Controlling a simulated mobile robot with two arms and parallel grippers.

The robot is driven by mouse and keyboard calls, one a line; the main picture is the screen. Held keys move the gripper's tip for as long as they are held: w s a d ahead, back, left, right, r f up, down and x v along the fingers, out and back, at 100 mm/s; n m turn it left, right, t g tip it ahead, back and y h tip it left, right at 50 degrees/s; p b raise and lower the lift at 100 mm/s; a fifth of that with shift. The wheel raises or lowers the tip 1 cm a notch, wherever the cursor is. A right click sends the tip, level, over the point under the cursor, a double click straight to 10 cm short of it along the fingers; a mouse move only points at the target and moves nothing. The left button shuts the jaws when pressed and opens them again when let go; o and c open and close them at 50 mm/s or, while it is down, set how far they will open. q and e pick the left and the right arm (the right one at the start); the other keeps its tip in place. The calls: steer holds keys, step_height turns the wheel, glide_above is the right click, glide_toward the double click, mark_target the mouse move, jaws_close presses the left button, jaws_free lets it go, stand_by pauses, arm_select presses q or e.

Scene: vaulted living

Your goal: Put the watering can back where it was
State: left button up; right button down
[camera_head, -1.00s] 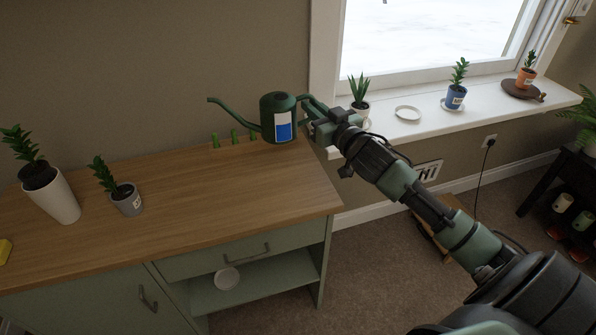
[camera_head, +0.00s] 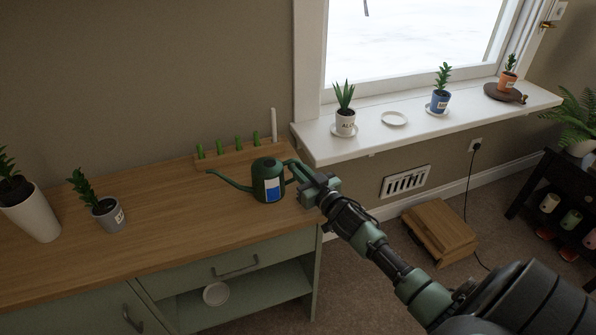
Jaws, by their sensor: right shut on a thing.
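The dark green watering can (camera_head: 268,181), with a blue and white label, is at the right end of the wooden cabinet top (camera_head: 170,222). It is upright, its long spout pointing left. Its base is at or just above the wood; I cannot tell if it touches. My right gripper (camera_head: 304,181) is shut on the can's handle, on its right side. The fingertips are partly hidden by the handle and gripper body. My left gripper is not in view.
A wooden rack (camera_head: 225,157) with several green items stands behind the can. A grey pot (camera_head: 108,214) and a white planter (camera_head: 36,218) stand at the left. The windowsill (camera_head: 330,146) holds potted plants, including an aloe (camera_head: 345,122), and an empty saucer (camera_head: 394,119). The middle of the cabinet top is clear.

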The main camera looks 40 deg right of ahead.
stand_by(0.3)
steer(key=c, duration=1.5)
jaws_free()
steer(key=shift+f, duration=0.1)
steer(key=s, duration=1.2)
steer(key=shift+a, duration=0.25)
